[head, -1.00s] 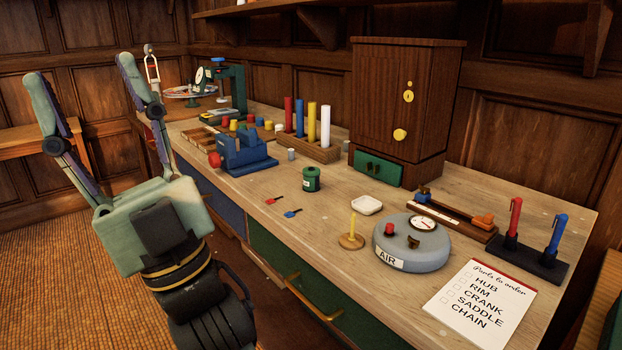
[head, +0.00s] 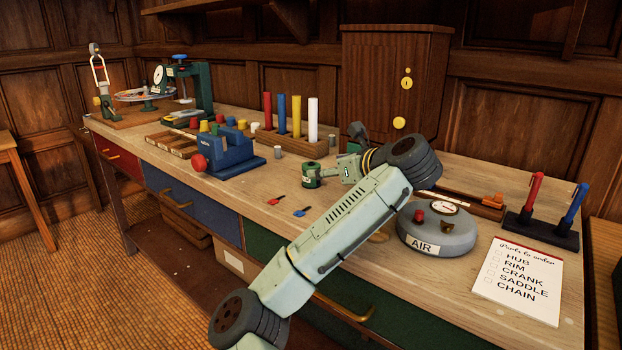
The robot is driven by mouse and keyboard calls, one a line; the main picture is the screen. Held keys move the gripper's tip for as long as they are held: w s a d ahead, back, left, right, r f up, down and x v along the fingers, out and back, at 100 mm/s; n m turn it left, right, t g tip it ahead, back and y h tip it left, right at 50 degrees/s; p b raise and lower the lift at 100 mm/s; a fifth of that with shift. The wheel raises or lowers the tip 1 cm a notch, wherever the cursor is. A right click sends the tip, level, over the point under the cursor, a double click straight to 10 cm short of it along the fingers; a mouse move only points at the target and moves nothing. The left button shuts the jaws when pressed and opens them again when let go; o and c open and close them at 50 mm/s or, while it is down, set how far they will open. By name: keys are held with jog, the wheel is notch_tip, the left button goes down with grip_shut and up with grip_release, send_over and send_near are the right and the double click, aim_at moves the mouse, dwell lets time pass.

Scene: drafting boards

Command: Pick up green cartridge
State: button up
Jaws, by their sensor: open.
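The green cartridge (head: 309,178), a short dark green cylinder with a pale mark on its side, stands upright on the wooden bench near the middle of the head view. My gripper (head: 323,172) is low over the bench and points left, with its fingertips right at the cartridge's right side. The jaws are open. The fingers are small here, and I cannot tell whether they are around the cartridge or only beside it, or whether they touch it. My forearm crosses in front of the bench and hides part of it.
A blue vise (head: 228,155) stands to the left. A rack of coloured sticks (head: 300,145) is behind. A red and a blue small piece (head: 301,212) lie in front. A grey AIR canister (head: 437,232) and a pen stand (head: 541,232) are at the right. A wooden cabinet (head: 385,80) stands behind.

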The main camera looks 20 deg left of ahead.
jog(key=x, duration=0.5)
jog(key=shift+w+p, duration=0.1)
jog(key=shift+p, duration=0.25)
jog(key=p+x, duration=0.1)
jog(key=x, duration=0.3)
jog(key=shift+w, duration=0.3)
jog(key=c, duration=1.3)
